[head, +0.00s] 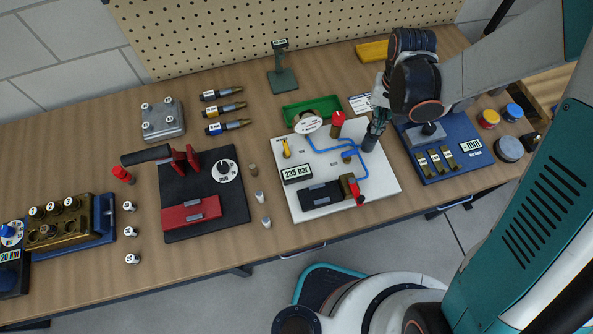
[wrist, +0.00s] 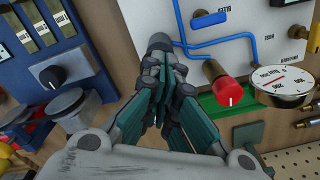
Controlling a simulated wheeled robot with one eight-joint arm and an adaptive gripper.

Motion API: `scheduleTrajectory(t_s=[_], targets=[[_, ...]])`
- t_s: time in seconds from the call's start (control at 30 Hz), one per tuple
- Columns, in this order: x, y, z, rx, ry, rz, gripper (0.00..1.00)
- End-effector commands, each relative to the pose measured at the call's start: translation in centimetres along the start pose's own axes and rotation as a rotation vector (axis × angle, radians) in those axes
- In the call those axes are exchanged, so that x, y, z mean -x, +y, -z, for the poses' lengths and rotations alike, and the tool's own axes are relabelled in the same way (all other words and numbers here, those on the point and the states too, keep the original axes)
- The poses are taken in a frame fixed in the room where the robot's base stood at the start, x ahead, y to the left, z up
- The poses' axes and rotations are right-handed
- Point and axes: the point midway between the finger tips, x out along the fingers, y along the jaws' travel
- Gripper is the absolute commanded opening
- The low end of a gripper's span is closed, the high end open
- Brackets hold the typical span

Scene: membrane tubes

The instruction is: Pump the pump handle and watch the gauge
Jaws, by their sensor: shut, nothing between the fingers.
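The white hydraulic board (head: 388,186) carries a round white gauge (head: 308,124), also in the wrist view (wrist: 283,86); its needle is too small to read surely. A digital display (head: 296,173) reads 235 bar. A dark upright cylinder (head: 369,144), seemingly the pump handle, stands at the board's right edge and shows beyond my fingertips in the wrist view (wrist: 158,42). My gripper (head: 374,131) is shut and empty, fingertips together (wrist: 165,62), right at the cylinder's top. I cannot tell whether they touch.
A red knob (head: 338,119) stands close left of my gripper. A blue panel (head: 462,164) with a dark knob lies to the right. A green tray (head: 296,109) is behind. A black board with a red block (head: 190,212) lies left. Some bare wood shows between the boards.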

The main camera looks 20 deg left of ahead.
Motion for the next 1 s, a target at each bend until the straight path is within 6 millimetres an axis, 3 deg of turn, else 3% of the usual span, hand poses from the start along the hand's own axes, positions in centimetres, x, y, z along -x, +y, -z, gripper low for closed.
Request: scheduleTrajectory(t_s=[0.67, 1.0], targets=[[-2.6, 0.0, 0.0, 0.0, -0.001, 0.0, 0.0], [-1.8, 0.0, 0.0, 0.0, -0.001, 0.0, 0.0]])
